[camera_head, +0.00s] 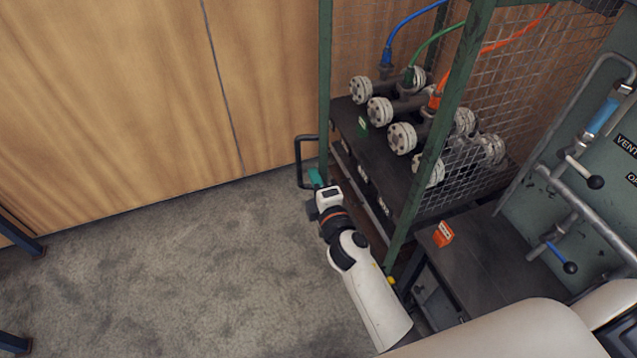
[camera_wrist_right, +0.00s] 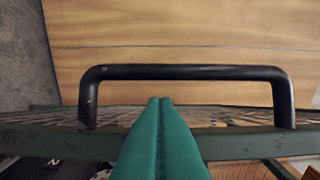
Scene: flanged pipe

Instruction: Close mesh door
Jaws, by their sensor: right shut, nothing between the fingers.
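The mesh door's black U-shaped handle (camera_head: 299,160) sticks out to the left of a green frame post (camera_head: 324,80) in the head view. In the wrist view the handle (camera_wrist_right: 185,72) spans the picture, with the green frame bar (camera_wrist_right: 235,144) and mesh seen nearly edge-on below it. My right gripper (camera_head: 316,178) is beside the lower end of the handle. Its green fingers (camera_wrist_right: 160,102) are shut and empty, with their tips between the handle's two legs. I cannot tell whether they touch the bar or the frame. My left gripper is not in view.
Inside the green cage, flanged pipes (camera_head: 402,137) with coloured hoses stand on a dark shelf (camera_head: 350,120). A valve panel (camera_head: 560,180) and an orange tag (camera_head: 443,234) are at the right. A wooden wall (camera_head: 110,90) stands behind.

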